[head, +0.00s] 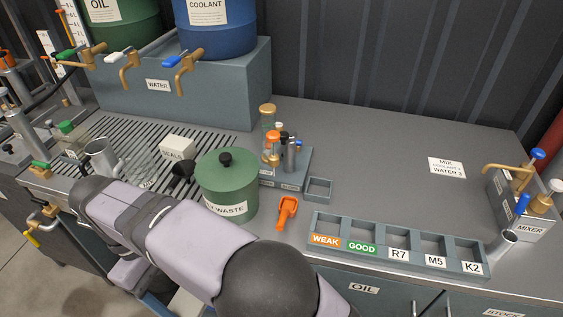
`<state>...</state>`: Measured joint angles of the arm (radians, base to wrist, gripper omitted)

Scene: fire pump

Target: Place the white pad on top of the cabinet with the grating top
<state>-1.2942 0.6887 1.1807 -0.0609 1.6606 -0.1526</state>
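The slatted grating top (118,128) is at the left of the bench, in front of the blue-grey WATER stand. A metal mug (101,157), a clear glass vessel (141,163) and a small whitish box labelled SEALS (178,149) stand on it. I cannot make out a white pad for certain. A small pale patch shows below my arm at the bottom, but I cannot tell what it is. My arm crosses the lower left and hides the front of this area. My gripper does not show.
A green WASTE pot (226,186) stands right of the grating. An orange tool (287,211), a small square tray (319,188) and a labelled compartment rack (398,252) lie farther right. The MIXER unit (522,212) is at the far right. The bench's back middle is clear.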

